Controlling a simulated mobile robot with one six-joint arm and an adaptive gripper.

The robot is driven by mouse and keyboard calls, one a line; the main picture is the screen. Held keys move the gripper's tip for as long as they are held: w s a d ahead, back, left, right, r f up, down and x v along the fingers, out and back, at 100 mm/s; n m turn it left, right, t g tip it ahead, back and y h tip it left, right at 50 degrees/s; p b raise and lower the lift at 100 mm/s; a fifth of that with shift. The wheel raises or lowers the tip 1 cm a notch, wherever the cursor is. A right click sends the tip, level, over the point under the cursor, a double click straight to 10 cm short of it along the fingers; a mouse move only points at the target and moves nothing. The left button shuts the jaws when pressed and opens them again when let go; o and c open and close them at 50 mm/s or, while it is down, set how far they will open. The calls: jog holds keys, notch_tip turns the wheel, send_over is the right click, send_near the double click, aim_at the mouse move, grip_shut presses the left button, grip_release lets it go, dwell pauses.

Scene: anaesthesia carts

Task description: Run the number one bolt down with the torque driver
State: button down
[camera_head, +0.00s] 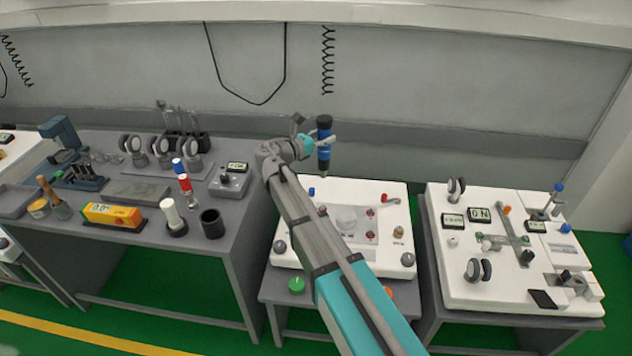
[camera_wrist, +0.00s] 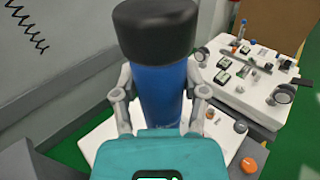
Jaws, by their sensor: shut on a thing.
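The torque driver (camera_head: 324,150) is blue with a black cap and stands upright in the air. It also shows large in the wrist view (camera_wrist: 161,85), with its cap towards the camera. My gripper (camera_head: 312,143) is shut around the driver's blue body. It holds the driver above the back of the white-topped middle cart (camera_head: 290,240), and its tip is clear of the surface. The cart's top carries small red-marked fittings (camera_head: 370,212) and a pale round dome (camera_head: 346,217). I cannot tell which fitting is the number one bolt; my arm covers part of the top.
A grey bench (camera_head: 130,183) on the left holds tools, cups and a yellow meter (camera_head: 113,215). A second white-topped cart (camera_head: 450,275) on the right carries displays and knobs. A green button (camera_head: 296,285) sits at the middle cart's front. A grey wall stands behind.

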jog(key=shift+a, duration=0.25)
jog(key=shift+f+b, duration=0.4)
jog(key=shift+b, duration=0.05)
notch_tip(320, 180, down, 18)
jog(key=b, duration=1.8)
jog(key=shift+a, duration=0.3)
